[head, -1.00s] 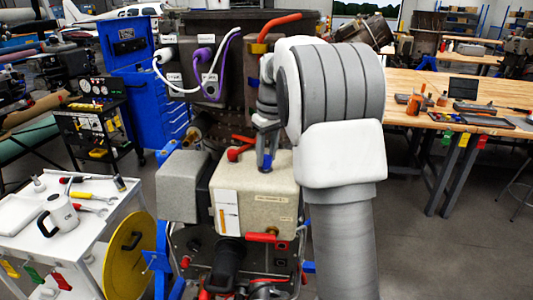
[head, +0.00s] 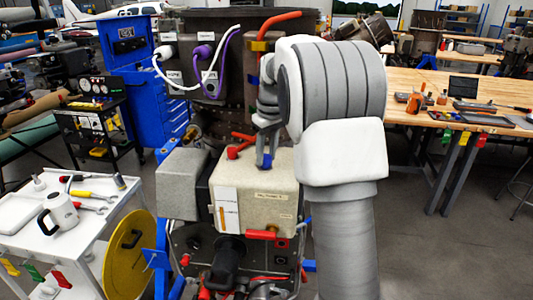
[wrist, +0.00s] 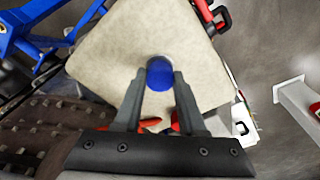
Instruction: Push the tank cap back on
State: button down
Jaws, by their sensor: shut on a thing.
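The tank is a beige box (head: 255,206) with a sight strip on its front, in the middle of the head view. Its speckled top also fills the wrist view (wrist: 115,45). My gripper (head: 267,152) points down over the tank's top. Its fingers (wrist: 161,84) are closed around the blue cap (wrist: 160,70), which also shows as a small blue spot in the head view (head: 265,162). The cap is at the tank's top surface; whether it is fully seated I cannot tell. The filler opening is hidden.
A red valve handle (head: 239,150) stands just behind and left of the gripper. A grey box (head: 183,185) sits left of the tank. A white cart (head: 50,240) with tools and a mug is at left. A wooden workbench (head: 430,88) is at right.

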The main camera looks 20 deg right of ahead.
aim_at(268, 158)
jog(key=shift+s+f, duration=0.15)
jog(key=shift+f, duration=0.4)
jog(key=c, duration=0.9)
grip_release()
jog(key=shift+c, duration=0.2)
jog(key=o, duration=0.5)
jog(key=shift+w, duration=0.2)
jog(key=shift+s+r, duration=0.1)
jog(key=shift+r, duration=0.05)
jog(key=shift+o, duration=0.9)
jog(key=shift+r, duration=0.15)
jog(key=shift+s+d+r+p, duration=0.1)
jog(key=shift+s+r+p, duration=0.1)
jog(key=shift+r+p, duration=1.4)
jog(key=shift+s+d+r+p, duration=0.15)
jog(key=shift+r+p, duration=1.05)
jog(key=shift+r, duration=0.7)
jog(key=shift+a, duration=0.1)
